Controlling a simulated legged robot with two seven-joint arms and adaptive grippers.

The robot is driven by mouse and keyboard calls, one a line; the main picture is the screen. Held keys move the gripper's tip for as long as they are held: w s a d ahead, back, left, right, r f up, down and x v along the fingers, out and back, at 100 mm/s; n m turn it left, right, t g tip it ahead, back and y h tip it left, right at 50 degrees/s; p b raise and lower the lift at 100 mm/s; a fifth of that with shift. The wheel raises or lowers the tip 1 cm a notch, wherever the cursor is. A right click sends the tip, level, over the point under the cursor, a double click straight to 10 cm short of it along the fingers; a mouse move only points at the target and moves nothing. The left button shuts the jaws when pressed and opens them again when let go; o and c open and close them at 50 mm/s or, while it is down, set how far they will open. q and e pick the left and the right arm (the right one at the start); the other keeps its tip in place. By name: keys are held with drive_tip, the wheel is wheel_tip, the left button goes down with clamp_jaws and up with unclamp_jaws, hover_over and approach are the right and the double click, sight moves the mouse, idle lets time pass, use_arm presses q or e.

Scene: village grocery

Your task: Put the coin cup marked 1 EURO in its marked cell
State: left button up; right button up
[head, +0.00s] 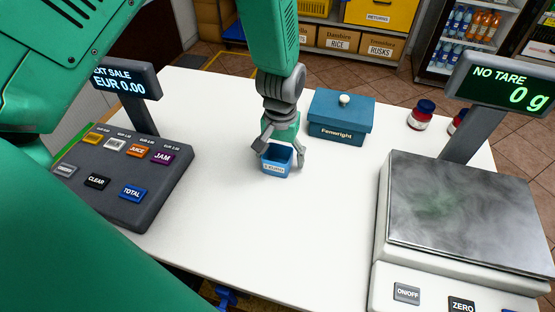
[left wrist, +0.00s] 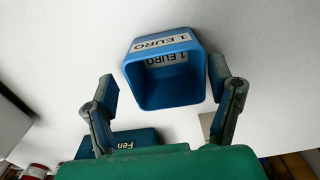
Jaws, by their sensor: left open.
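The blue coin cup (head: 276,163) stands on the white counter near its middle, with its opening up. In the left wrist view the cup (left wrist: 140,88) shows white 1 EURO labels. My left gripper (head: 281,157) points down over the cup, with one finger on each side of it. In the left wrist view the fingers of the left gripper (left wrist: 163,84) stand apart, with a gap beside the cup on both sides. It is open. My right gripper is not in view. I see no marked cell in either view.
A dark blue lidded Fenwright box (head: 340,120) stands just right of my left gripper. A till keypad (head: 125,180) is at left, a scale (head: 470,215) at right. Jars (head: 421,114) stand at the back right. The counter (head: 250,235) is clear in front of the cup.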

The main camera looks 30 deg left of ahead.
sight(278, 147)
use_arm(q)
drive_tip(key=r, duration=0.4)
drive_tip(key=shift+d+r, duration=0.25)
drive_tip(key=shift+d, duration=0.1)
wheel_tip(278, 147, up, 6)
drive_tip(key=a+n+p, duration=0.2)
drive_tip(key=n+p, duration=0.1)
drive_tip(key=n, duration=1.5)
drive_tip(key=f, duration=0.5)
drive_tip(key=d+f, duration=0.1)
drive_tip(key=f, duration=0.1)
drive_tip(key=shift+s+f, duration=0.2)
drive_tip(key=shift+a+f, duration=0.1)
drive_tip(key=shift+f, duration=0.35)
drive_tip(key=f, duration=0.4)
drive_tip(key=shift+w+a+f+p, duration=0.15)
drive_tip(key=shift+w+f+p, duration=0.1)
drive_tip(key=shift+f+p, duration=0.15)
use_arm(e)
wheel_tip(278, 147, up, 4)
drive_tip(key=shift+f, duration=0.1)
